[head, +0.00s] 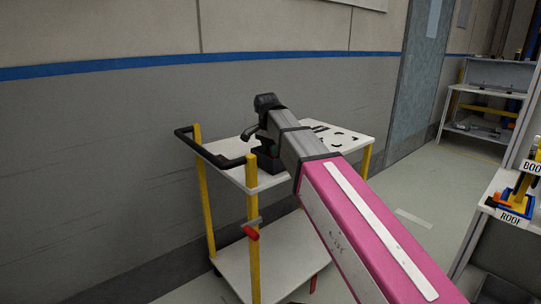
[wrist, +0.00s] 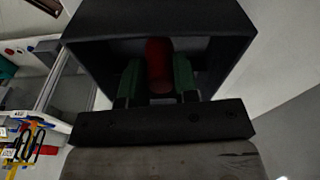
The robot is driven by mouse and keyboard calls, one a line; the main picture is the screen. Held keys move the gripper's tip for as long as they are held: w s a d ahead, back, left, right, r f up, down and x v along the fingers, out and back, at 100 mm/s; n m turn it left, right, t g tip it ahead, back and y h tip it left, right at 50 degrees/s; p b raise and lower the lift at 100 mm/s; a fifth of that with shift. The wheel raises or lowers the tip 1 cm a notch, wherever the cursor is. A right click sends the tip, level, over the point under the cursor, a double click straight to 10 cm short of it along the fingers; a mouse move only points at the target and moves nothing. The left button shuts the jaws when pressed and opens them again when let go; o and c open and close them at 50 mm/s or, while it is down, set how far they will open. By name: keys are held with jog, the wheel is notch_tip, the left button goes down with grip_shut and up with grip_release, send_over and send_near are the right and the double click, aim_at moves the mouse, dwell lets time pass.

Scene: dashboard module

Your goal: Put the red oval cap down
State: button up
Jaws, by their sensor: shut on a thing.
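The red oval cap (wrist: 160,62) shows in the wrist view as a dark red rounded shape between the two green-padded fingers of my gripper (wrist: 158,80). My gripper is shut on it, with a finger on either side. The cap's far end is in shadow. In the head view my arm reaches out over a white-topped trolley (head: 354,146). My own arm hides much of the trolley top there, and I cannot make out the cap between the fingers.
The trolley has yellow posts, a black handle (head: 222,160) and a lower white shelf (head: 285,250). Black markings (head: 330,135) show on its top. A small red part (head: 251,232) sits by the front post. A grey wall stands behind. Labelled shelving (head: 510,215) is at right.

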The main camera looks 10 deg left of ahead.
jog(key=shift+f, duration=0.95)
jog(key=shift+f, duration=0.1)
jog(key=o, duration=0.9)
notch_tip(320, 180, up, 12)
jog(key=s, duration=0.1)
jog(key=shift+s+a, duration=0.15)
jog(key=shift+a, duration=0.2)
